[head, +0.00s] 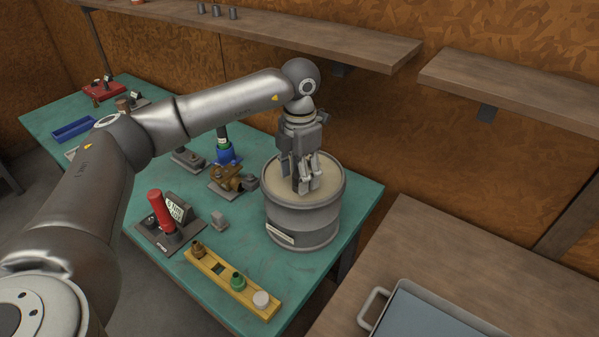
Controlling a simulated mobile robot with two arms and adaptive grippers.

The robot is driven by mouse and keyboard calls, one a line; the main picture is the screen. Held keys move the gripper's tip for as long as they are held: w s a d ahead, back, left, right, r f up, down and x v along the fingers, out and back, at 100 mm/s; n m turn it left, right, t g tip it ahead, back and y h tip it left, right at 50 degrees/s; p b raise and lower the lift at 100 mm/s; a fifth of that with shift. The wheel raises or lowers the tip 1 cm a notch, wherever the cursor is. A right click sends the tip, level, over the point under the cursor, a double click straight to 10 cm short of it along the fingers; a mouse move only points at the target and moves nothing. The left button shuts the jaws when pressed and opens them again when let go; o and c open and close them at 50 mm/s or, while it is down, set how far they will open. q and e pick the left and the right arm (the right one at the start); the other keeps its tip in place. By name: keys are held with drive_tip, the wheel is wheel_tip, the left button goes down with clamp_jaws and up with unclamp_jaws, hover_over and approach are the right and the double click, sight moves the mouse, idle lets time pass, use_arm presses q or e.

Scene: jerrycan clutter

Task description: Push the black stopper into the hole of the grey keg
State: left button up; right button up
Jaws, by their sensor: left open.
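The grey keg (303,222) stands upright near the right end of the green table, with a beige top inside a raised rim. My left gripper (306,186) points down over the middle of the keg's top, its fingers open and close to the surface. I cannot tell whether the fingertips touch the top. No black stopper can be made out, and the hole in the keg does not show; the fingers cover part of the top. My right gripper is out of view.
A yellow rack (207,258) holding brown, green and white stoppers lies in front of the keg. A wooden shelf (300,30) runs behind; a tray (425,312) lies right.

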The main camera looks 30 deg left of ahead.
use_arm(q)
wheel_tip(320, 180, up, 12)
idle(0.6)
drive_tip(key=shift+s, duration=0.1)
idle(0.4)
